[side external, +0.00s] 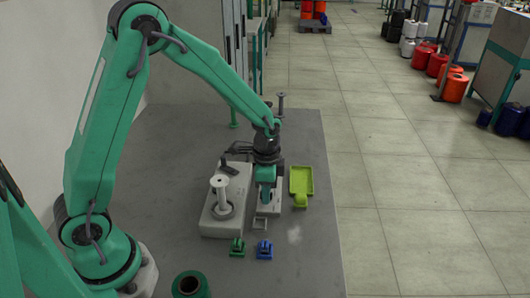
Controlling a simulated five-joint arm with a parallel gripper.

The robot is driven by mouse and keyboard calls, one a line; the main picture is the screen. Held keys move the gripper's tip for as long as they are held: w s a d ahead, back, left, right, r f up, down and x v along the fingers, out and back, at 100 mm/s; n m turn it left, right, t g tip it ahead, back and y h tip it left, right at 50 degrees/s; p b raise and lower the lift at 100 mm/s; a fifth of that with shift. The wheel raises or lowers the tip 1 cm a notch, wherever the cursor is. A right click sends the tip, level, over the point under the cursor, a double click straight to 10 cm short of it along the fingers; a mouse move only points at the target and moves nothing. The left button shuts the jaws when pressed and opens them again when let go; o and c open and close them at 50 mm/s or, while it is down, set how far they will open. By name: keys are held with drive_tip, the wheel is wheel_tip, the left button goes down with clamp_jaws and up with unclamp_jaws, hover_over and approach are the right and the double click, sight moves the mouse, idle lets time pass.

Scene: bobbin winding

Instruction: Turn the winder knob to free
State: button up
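The winder (228,188) is a pale grey box on the grey table, with a white bobbin-like spool (221,192) standing upright on its top. My gripper (267,198) points down just right of the winder, over a small light grey block (268,210). The gripper's fingers are small and partly hidden, so I cannot tell if they are open or shut, or if they touch anything. I cannot make out the knob; my gripper may hide it.
A lime green tray (301,181) lies to the right. A green clip-like part (237,247) and a blue one (264,249) sit in front. A green thread spool (190,286) is at the front edge. A grey peg (281,103) stands behind. The table's front right is clear.

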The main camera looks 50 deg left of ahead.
drive_tip(key=shift+r, duration=3.9)
drive_tip(key=shift+r, duration=0.1)
drive_tip(key=shift+s+r, duration=0.25)
drive_tip(key=shift+r, duration=0.2)
drive_tip(key=s+a+r+n+t, duration=0.1)
drive_tip(key=s+r+n, duration=0.3)
drive_tip(key=s, duration=0.5)
drive_tip(key=s+a+r+n+t, duration=0.1)
drive_tip(key=s+r+n+t, duration=0.3)
drive_tip(key=s+r, duration=0.5)
drive_tip(key=shift+a+n+t, duration=0.3)
drive_tip(key=shift+n, duration=0.2)
